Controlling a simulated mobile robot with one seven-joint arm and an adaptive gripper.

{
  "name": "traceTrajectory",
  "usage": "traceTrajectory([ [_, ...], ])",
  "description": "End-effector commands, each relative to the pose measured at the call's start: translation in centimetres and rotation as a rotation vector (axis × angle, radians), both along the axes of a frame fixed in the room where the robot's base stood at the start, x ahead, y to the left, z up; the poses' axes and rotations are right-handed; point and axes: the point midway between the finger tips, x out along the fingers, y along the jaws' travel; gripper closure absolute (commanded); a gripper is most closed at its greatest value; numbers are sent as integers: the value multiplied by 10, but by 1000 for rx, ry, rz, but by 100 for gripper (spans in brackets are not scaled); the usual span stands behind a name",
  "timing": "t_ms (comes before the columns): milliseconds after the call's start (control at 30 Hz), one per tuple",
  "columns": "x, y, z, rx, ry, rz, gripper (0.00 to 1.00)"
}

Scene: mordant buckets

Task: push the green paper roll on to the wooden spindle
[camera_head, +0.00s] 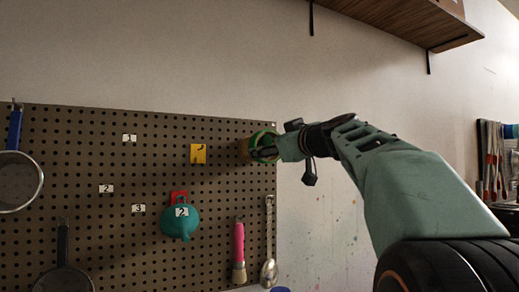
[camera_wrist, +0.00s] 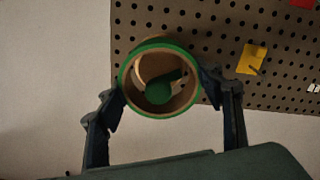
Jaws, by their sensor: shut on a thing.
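The green paper roll (camera_wrist: 160,113) is a short ring with a green outer face and a tan core, seen nearly end-on in the wrist view. My gripper (camera_wrist: 162,90) is shut on it, one finger on each side. In the head view the roll (camera_head: 263,136) is at the upper right corner of the pegboard, at the end of my gripper (camera_head: 274,149). A brown piece (camera_head: 243,148) shows just left of it, perhaps part of the spindle. Through the core I see a tan curve and a dark green shape. I cannot tell whether the spindle is inside the core.
The pegboard (camera_head: 75,140) holds a yellow hook plate (camera_head: 198,153), a teal hanging item (camera_head: 180,221), a pink-handled brush (camera_head: 239,247), a spoon (camera_head: 268,272) and pans at left. A wooden shelf (camera_head: 410,22) is above.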

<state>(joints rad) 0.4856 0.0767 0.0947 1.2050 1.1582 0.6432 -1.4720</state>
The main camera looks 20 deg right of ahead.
Motion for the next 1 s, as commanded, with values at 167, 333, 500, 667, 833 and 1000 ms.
traceTrajectory([
  [167, 0, 0, 1, 0, 0, 0, 64],
  [333, 2, 0, 1, 0, 0, 0, 64],
  [500, 7, 1, 0, 1, 0, 0, 64],
  [667, 11, 2, 1, 0, 0, 0, 64],
  [833, 15, 3, 1, -1, 0, 0, 64],
  [1000, 19, 4, 1, -1, 0, 0, 64],
])
